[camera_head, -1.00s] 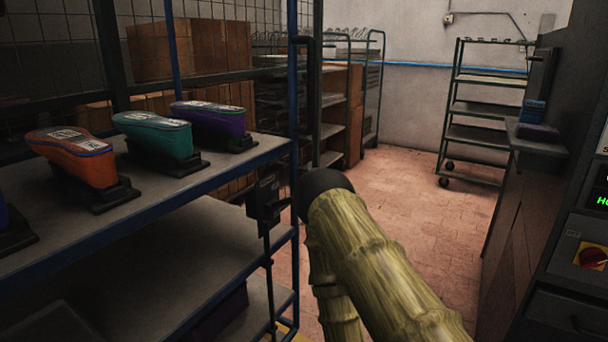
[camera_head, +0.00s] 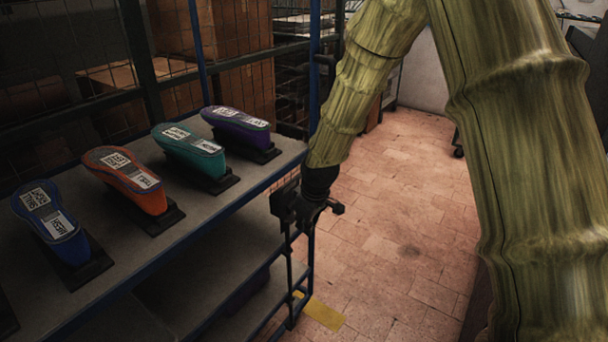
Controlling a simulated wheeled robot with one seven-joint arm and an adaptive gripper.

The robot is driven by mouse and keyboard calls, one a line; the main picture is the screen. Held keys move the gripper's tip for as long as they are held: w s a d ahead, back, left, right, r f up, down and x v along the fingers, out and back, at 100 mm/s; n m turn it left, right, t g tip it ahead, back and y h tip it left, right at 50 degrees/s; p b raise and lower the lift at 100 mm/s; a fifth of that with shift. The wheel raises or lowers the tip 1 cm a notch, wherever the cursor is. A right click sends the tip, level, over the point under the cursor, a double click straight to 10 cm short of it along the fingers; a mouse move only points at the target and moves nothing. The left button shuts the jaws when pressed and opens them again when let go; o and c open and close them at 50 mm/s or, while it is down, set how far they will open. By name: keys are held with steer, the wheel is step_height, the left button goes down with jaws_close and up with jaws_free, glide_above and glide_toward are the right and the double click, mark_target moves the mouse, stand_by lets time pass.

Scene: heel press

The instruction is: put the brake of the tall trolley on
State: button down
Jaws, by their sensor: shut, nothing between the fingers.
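A tall blue-framed shelf unit (camera_head: 275,178), which I take to be the tall trolley, fills the left side of the camera_head view. A black box (camera_head: 285,203) sits at its near right corner, with a thin dark rod (camera_head: 290,268) running down below it. My gripper (camera_head: 312,208) is dark and small at the end of my arm, close beside the right side of this box. It is shut and empty. I cannot tell whether it touches the box. The wheels of the unit are hidden.
Blue, orange, teal (camera_head: 188,150) and purple shoe-shaped pieces stand on the upper shelf. A yellow strip (camera_head: 322,313) marks the floor by the unit. The tiled floor (camera_head: 400,250) to the right is clear. Cartons (camera_head: 240,95) and mesh stand behind.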

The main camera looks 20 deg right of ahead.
steer(key=w+r+n+p, duration=0.1)
steer(key=w+r+p, duration=0.1)
steer(key=r, duration=0.7)
steer(key=w+r+n+p, duration=0.1)
steer(key=w+r+p, duration=0.15)
steer(key=r, duration=0.65)
steer(key=d+p+x, duration=0.1)
steer(key=d+x, duration=0.1)
steer(key=x, duration=1)
steer(key=shift+s+d+f+t+p, duration=0.2)
steer(key=shift+s+f+t+p, duration=0.1)
steer(key=shift+s+f+t, duration=0.1)
steer(key=shift+f, duration=0.15)
